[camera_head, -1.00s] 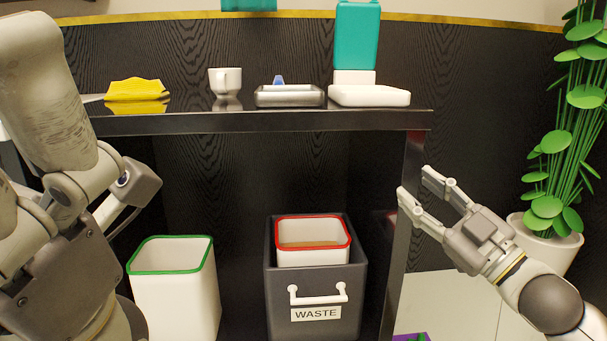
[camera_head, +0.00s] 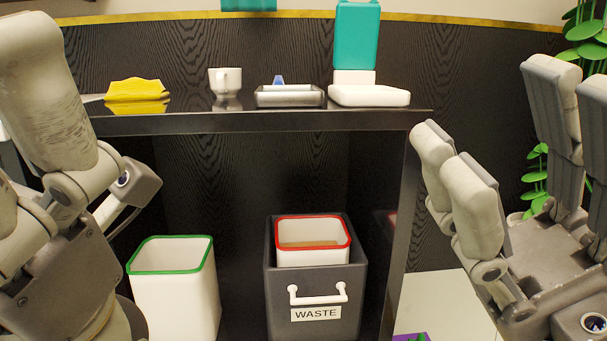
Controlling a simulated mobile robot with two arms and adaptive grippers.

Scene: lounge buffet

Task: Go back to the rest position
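My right gripper (camera_head: 512,125) is large and close to the camera at the right. Its fingers point up and stand wide apart, with nothing between them. My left gripper (camera_head: 70,190) fills the left edge, very close and partly cut off by the frame. I cannot tell whether it is open or shut. I see no object held in either gripper.
The dark counter (camera_head: 270,122) holds a yellow cloth (camera_head: 136,88), a white cup (camera_head: 225,80), a metal tray (camera_head: 290,97) and a white dish (camera_head: 368,97). Below stand a green-rimmed bin (camera_head: 178,295) and a waste bin (camera_head: 315,275). A plant (camera_head: 538,180) is behind my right gripper.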

